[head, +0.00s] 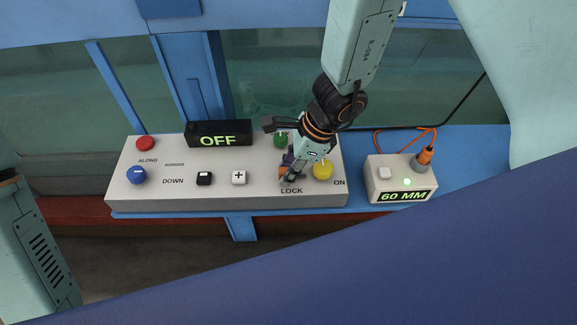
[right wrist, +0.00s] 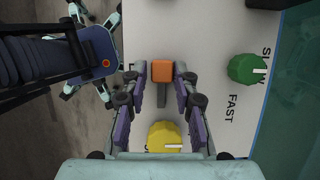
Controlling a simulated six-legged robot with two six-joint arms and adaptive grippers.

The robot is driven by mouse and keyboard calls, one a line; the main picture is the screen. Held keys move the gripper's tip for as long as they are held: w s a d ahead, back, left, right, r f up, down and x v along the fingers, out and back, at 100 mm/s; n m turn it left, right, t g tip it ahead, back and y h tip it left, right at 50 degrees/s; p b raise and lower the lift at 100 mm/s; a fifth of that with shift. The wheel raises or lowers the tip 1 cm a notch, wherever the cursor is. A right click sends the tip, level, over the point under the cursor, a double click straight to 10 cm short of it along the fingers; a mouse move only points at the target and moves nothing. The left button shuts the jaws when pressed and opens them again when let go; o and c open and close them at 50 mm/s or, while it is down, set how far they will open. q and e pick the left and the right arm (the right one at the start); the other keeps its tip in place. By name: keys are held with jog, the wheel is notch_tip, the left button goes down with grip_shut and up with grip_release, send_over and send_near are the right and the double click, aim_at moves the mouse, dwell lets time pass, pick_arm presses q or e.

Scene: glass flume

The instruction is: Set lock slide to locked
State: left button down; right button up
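The lock slide is an orange block (right wrist: 161,71) in the right wrist view. A short grey slot (right wrist: 162,97) runs from it toward the yellow knob. In the head view, a bit of the orange slide (head: 283,173) shows above the word LOCK on the white control box (head: 262,190); my gripper hides much of it. My right gripper (head: 290,173) is down at the slide. In the right wrist view its fingertips (right wrist: 161,76) stand on either side of the orange block, open with narrow gaps; I cannot tell whether either touches. My left gripper is out of view.
A yellow knob (head: 323,170) is close right of the gripper, and a green knob (head: 280,140) is behind it. A dark OFF display (head: 219,134) stands at the back. Buttons and a blue knob (head: 136,176) are left. A 60 MM box (head: 402,175) is right.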

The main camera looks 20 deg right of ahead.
jog(key=shift+w+a, duration=0.25)
jog(key=shift+a, duration=0.1)
jog(key=c, duration=0.4)
jog(key=shift+s+d, duration=0.1)
jog(key=shift+d, duration=0.1)
grip_shut()
